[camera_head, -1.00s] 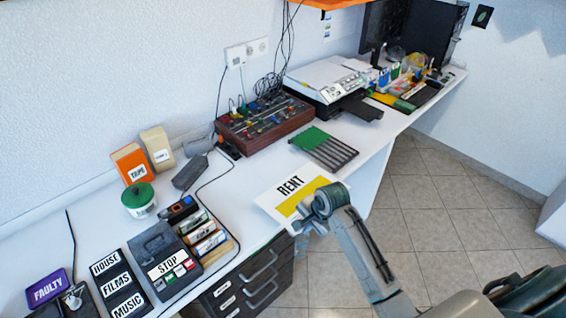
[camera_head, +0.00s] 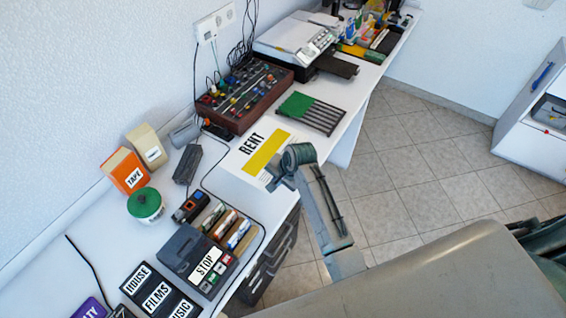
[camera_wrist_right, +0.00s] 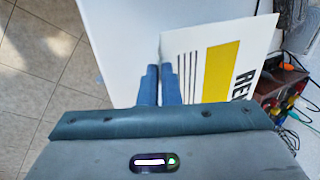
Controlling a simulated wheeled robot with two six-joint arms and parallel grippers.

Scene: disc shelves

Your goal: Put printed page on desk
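The printed page (camera_head: 255,145) is white with a yellow band and the word RENT. It is at the front edge of the white desk (camera_head: 362,92), in front of the green-and-black slatted piece. My right gripper (camera_head: 272,180) is at the page's near edge. In the right wrist view, the two blue fingers (camera_wrist_right: 160,72) are close together with the page's edge between them, and the page (camera_wrist_right: 215,60) extends beyond them over the desk (camera_wrist_right: 120,35). Whether the page touches the desk I cannot tell. My left gripper is not in view.
A brown box of colourful parts (camera_head: 240,95) stands behind the page. The slatted piece (camera_head: 312,112) lies to its right.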

